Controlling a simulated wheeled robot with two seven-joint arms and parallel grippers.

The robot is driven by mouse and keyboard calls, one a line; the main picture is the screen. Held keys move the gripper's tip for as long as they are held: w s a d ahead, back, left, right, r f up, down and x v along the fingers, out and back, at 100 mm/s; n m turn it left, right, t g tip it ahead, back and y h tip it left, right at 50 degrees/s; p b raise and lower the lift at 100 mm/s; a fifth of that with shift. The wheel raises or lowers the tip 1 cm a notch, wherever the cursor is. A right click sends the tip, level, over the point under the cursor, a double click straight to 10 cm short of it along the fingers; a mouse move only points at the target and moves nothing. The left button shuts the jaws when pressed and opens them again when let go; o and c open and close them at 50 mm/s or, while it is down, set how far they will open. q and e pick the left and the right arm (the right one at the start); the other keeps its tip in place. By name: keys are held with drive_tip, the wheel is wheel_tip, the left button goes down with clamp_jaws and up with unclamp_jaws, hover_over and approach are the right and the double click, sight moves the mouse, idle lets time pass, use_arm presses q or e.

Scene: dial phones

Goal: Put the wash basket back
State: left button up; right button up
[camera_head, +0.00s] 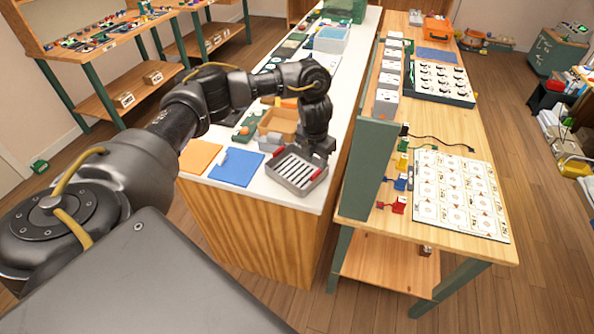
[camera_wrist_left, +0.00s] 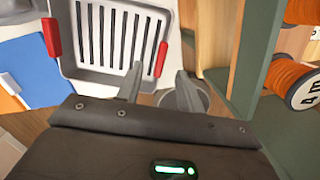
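The wash basket (camera_head: 297,174) is a shallow grey metal tray with a slotted bottom and red handles on two opposite sides. It sits at the near right corner of the white-topped counter. In the left wrist view the basket (camera_wrist_left: 84,66) fills the upper left, with one red handle (camera_wrist_left: 51,38) at left and the other (camera_wrist_left: 161,58) at right. My left gripper (camera_wrist_left: 158,78) points down beside the right handle. Its two fingers are apart, with that handle roughly between and just beyond the tips; I cannot tell whether they touch it. My right gripper is not in view.
A blue mat (camera_head: 237,167) and an orange mat (camera_head: 200,157) lie left of the basket. A brown box (camera_head: 278,122) stands behind it. A green upright panel (camera_head: 368,168) edges the workbench at right, with a narrow gap between. Orange spools (camera_wrist_left: 292,80) show beyond the panel.

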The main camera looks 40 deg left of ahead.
sight(316, 172)
use_arm(q)
wheel_tip(316, 172, down, 5)
drive_tip(key=shift+w+d+r, duration=0.1)
drive_tip(key=shift+w, duration=0.05)
clamp_jaws()
idle(0.4)
